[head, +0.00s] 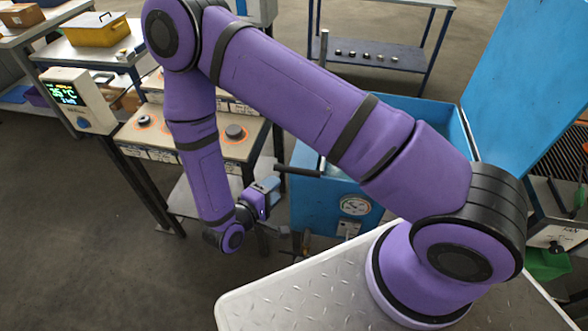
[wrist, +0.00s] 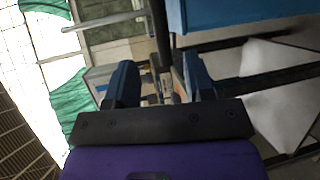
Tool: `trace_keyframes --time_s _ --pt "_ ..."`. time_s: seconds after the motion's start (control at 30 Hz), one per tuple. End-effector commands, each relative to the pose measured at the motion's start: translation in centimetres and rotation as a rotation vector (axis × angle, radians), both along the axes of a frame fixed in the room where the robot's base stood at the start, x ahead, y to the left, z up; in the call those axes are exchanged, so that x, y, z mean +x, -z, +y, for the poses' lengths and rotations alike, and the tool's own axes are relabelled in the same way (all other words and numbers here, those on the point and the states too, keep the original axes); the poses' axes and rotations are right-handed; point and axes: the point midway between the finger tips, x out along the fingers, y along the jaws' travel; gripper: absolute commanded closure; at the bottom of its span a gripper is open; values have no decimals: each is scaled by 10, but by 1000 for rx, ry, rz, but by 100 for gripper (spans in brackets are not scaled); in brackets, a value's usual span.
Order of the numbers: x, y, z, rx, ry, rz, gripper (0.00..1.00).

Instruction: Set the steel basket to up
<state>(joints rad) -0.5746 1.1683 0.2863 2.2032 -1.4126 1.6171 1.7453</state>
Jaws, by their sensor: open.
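The steel basket itself cannot be clearly made out; my arm covers much of the open blue tank (head: 322,207). A black bar-like handle (head: 298,172) sticks out leftward at the tank's near left side. My gripper (head: 272,187) is just left of this handle and appears apart from it. In the wrist view my gripper (wrist: 160,82) has its two dark blue fingers spread, with nothing clearly held. A dark upright bar (wrist: 159,35) shows beyond the gap between them, and a pale rod (wrist: 105,20) lies at the upper left.
The tank's blue lid (head: 530,75) stands raised at the right. A dial gauge (head: 355,206) is on the tank's front. A bench (head: 185,150) with a round dark piece and a temperature display (head: 68,92) stand left. Open floor (head: 90,240) lies at the lower left.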

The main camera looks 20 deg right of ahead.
Motion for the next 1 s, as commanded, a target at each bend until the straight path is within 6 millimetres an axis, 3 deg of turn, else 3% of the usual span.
trace_keyframes --time_s 0.17,0.63,1.0 --pt "7 3 -11 0 1 -1 52" --pt "45 16 -76 1 3 -1 52" --pt "55 20 -91 1 -1 -2 52"
